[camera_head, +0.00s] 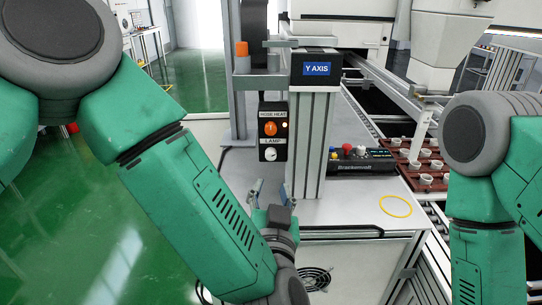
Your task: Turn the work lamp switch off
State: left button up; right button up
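A dark switch box (273,142) is mounted on the post beside the Y AXIS column. Its upper part carries a heat label and an orange knob (270,129). Below that is a LAMP label with a pale round lamp switch (271,154). The switch's exact setting is too small to read. My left gripper (269,193) is a little below the lamp switch in the picture, with its two fingers spread apart and nothing visible between them. It appears clear of the switch. My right arm shows at the right edge, but its gripper is out of view.
The Y AXIS column (314,150) stands just right of the switch box. A control box (361,162) with coloured buttons lies farther right on the bench. A yellow ring (396,206) lies on the bench. Brown trays (407,168) hold several white cups.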

aim_at(271, 157)
pick_arm(q)
jog(key=w, duration=1.1)
jog(key=shift+f, duration=0.1)
grip_shut()
